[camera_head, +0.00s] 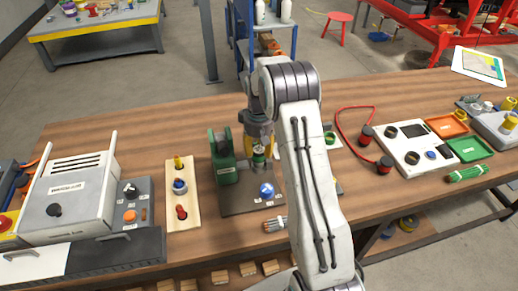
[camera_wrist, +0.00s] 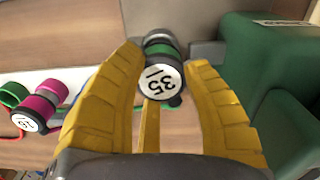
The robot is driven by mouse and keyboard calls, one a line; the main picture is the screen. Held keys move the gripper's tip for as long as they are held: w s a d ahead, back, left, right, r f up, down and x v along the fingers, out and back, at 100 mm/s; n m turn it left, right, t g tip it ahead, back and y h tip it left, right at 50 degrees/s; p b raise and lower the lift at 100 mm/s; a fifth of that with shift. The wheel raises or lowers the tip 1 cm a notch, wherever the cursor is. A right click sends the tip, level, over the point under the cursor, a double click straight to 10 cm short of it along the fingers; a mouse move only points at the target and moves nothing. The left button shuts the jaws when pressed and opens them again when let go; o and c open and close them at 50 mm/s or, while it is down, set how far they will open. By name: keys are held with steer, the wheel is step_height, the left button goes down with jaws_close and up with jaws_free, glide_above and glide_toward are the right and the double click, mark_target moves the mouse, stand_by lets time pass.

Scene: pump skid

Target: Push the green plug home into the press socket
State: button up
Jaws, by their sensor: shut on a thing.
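The green plug (camera_wrist: 162,50) has a green band and a white face marked with numbers. In the wrist view it sits between the tips of my yellow fingers. My gripper (camera_wrist: 165,62) is shut on it. In the head view my gripper (camera_head: 258,150) points down beside the green press (camera_head: 226,172), with a small green and white part of the plug at its tips. The press stands on a dark plate (camera_head: 240,204) and also shows at the right of the wrist view (camera_wrist: 290,125). The press socket is not clearly visible, and I cannot tell how deep the plug sits.
A blue knob (camera_head: 267,190) stands on the plate's front. A wooden strip with coloured knobs (camera_head: 182,222) and a grey cabinet (camera_head: 65,200) are to the left. A white panel (camera_head: 415,148) and red cable (camera_head: 345,130) are to the right. Bare tabletop lies behind the press.

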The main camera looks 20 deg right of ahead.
steer(key=shift+f+b, duration=0.45)
steer(key=shift+f, duration=0.2)
steer(key=o, duration=1.3)
steer(key=shift+c, duration=0.2)
step_height(320, 180, up, 12)
steer(key=shift+w, duration=0.15)
